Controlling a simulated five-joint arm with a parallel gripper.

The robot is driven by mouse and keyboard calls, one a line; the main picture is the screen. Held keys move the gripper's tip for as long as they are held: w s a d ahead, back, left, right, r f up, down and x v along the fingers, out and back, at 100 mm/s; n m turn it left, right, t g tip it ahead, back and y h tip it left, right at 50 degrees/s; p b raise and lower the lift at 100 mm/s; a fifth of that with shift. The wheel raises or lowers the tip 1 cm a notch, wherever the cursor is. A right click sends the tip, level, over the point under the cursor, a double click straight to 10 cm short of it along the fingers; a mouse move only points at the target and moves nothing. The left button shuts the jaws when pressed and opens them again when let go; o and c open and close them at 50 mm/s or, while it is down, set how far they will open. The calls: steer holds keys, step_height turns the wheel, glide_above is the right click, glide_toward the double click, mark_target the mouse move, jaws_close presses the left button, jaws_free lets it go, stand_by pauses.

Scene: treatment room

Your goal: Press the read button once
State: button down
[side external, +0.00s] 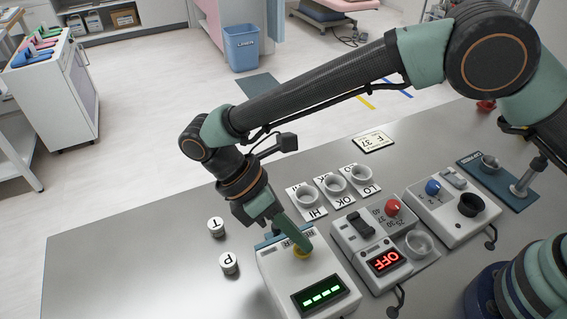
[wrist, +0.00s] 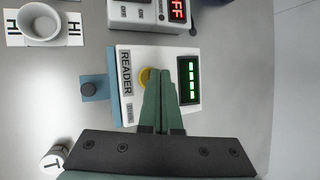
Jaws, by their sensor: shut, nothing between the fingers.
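The reader (side external: 282,275) is a white box on the metal table, with a green display (side external: 321,296) showing a row of dashes. In the wrist view the reader (wrist: 126,100) shows its "READER" label. A yellow round button (wrist: 145,76) sits on its top, partly covered by my fingers; it also shows in the side view (side external: 299,254). My gripper (side external: 306,247) is shut and empty, pointing down at the reader. Its fingertips are at or just over the yellow button; I cannot tell whether they touch. In the wrist view my gripper (wrist: 164,74) lies between the button and the display (wrist: 189,80).
A device with a red "OFF" display (side external: 384,261) stands just right of the reader. Cups (side external: 334,184) on labelled cards stand behind. White pucks marked T (side external: 216,227) and P (side external: 229,263) are to the left. The table's left part is clear.

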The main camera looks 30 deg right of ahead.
mark_target(298, 249)
steer(key=shift+f, duration=0.55)
stand_by(0.8)
steer(key=shift+r, duration=0.95)
steer(key=shift+r, duration=0.1)
steer(key=shift+r, duration=2.4)
